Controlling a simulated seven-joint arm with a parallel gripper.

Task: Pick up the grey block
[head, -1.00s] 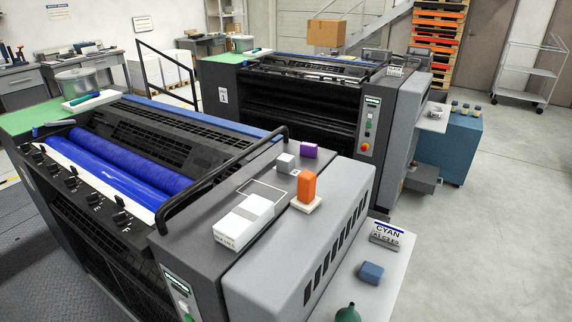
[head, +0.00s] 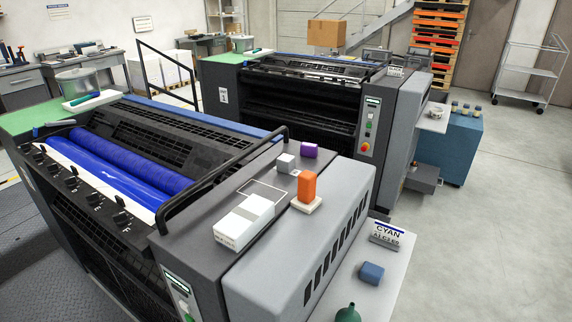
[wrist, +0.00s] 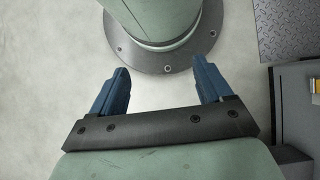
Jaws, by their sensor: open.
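A small grey block (head: 285,162) sits on the dark top of the near press, between the white outlined square and a purple block (head: 309,150). An orange block (head: 308,186) stands upright on a pale base just to its right and nearer. My gripper (wrist: 160,84) shows only in the wrist view, with its two blue fingers wide apart and nothing between them. It points down at the pale floor and a round bolted base of mine. The grey block is not in the wrist view, so the distance between them cannot be told.
White boxes (head: 244,222) lie nearer on the same press top, beside a black curved handrail (head: 225,178). A shelf (head: 374,299) at the right holds a CYAN sign (head: 387,234), a blue block (head: 371,273) and a green funnel-like item (head: 348,313). The second press (head: 300,110) stands behind.

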